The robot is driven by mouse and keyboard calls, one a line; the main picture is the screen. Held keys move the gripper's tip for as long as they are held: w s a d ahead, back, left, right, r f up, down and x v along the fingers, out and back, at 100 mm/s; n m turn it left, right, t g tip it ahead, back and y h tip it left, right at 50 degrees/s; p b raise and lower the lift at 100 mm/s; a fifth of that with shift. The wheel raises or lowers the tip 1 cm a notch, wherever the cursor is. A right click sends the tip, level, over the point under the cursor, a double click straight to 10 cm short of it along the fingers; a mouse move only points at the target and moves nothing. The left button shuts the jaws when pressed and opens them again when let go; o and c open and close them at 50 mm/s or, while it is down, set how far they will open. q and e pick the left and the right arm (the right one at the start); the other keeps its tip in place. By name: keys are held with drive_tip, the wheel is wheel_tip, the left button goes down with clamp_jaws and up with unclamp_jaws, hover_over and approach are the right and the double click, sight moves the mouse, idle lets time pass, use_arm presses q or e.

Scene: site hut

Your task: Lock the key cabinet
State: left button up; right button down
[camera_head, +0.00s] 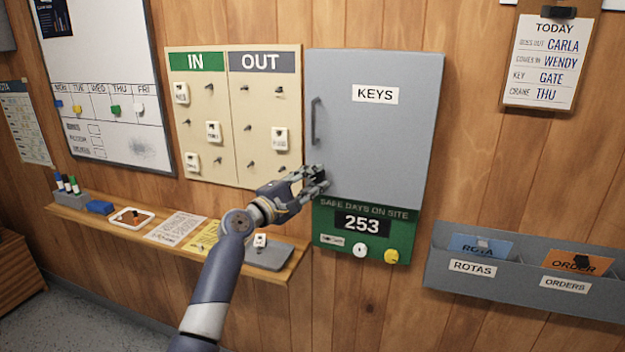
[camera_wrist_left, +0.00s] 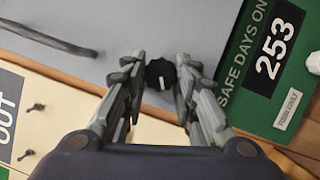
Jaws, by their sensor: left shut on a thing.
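The grey key cabinet (camera_head: 385,140), labelled KEYS, hangs on the wood wall with its door flush and closed. Its bar handle (camera_head: 315,121) is on the door's left side and also shows in the left wrist view (camera_wrist_left: 48,36). My left gripper (camera_head: 318,180) is at the door's lower left corner. In the left wrist view a round black knob (camera_wrist_left: 160,73) with a white mark sits on the door between my fingertips, and the fingers are shut on it. My right gripper is not in view.
Below the cabinet is the green safe-days sign (camera_head: 365,232) with a white and a yellow knob. The IN/OUT board (camera_head: 235,165) hangs left of the cabinet. A grey document rack (camera_head: 520,285) is lower right.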

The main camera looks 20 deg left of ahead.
use_arm(q)
drive_tip(key=m, duration=0.1)
drive_tip(key=m+g+p, duration=0.1)
drive_tip(key=m, duration=0.2)
drive_tip(key=shift+r+g+y+p, duration=0.3)
drive_tip(key=shift+g+p, duration=0.1)
drive_tip(key=shift+m+g+p, duration=0.3)
drive_tip(key=shift+m+p, duration=0.3)
drive_tip(key=shift+m, duration=0.4)
drive_tip(key=shift+f, duration=0.1)
drive_tip(key=o, duration=1)
drive_tip(key=shift+o, duration=0.2)
drive_tip(key=v, duration=1.2)
drive_tip(key=shift+d, duration=0.2)
